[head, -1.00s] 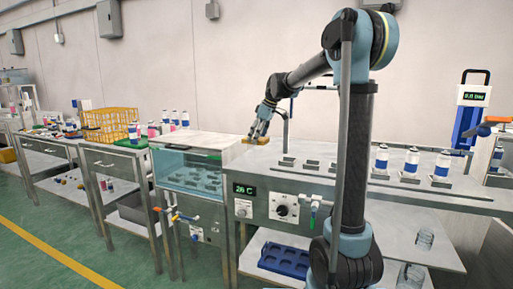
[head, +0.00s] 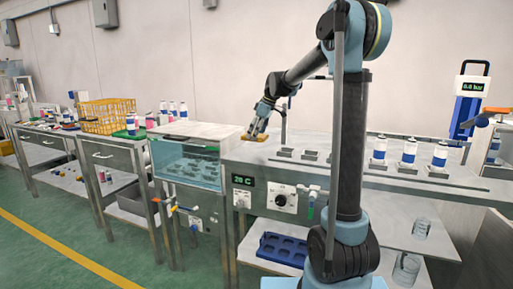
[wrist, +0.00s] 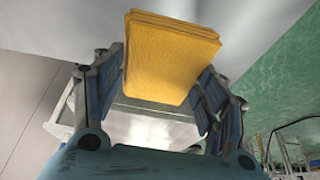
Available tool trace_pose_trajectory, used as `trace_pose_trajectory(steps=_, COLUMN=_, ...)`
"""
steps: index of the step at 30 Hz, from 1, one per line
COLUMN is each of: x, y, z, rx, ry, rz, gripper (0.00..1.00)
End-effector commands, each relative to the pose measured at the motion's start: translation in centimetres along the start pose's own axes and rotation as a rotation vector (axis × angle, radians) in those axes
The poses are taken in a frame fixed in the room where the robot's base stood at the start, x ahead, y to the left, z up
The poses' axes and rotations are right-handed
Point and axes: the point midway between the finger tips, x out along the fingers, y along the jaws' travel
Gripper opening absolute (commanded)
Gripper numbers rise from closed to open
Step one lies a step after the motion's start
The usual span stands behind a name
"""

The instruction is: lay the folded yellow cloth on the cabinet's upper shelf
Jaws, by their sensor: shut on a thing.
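My gripper (head: 257,130) is shut on the folded yellow cloth (head: 254,137). In the head view it points down at the left end of the steel bench, and I cannot tell whether the cloth touches the top. In the wrist view the cloth (wrist: 170,55) is a thick folded square, held between the two fingers of my gripper (wrist: 165,75) and standing out past their tips. I cannot make out which thing, if any, in these views is the cabinet with the upper shelf.
The steel bench (head: 240,153) carries several blue-and-white cans at right. A glass-fronted water bath (head: 187,165) adjoins it at left. A yellow crate (head: 106,116) stands on a table further left. A blue tray (head: 282,248) lies on the bench's lower shelf. Green floor in front is open.

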Motion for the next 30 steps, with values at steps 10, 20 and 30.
trace_pose_trajectory(steps=10, x=2.6, y=0.0, z=1.1, rx=0.000, ry=0.000, rz=0.000, gripper=0.46)
trace_pose_trajectory(steps=20, x=4.9, y=0.0, z=2.0, rx=0.000, ry=0.000, rz=0.000, gripper=0.46)
trace_pose_trajectory(steps=30, x=5.0, y=0.0, z=2.1, rx=0.000, ry=0.000, rz=0.000, gripper=0.86)
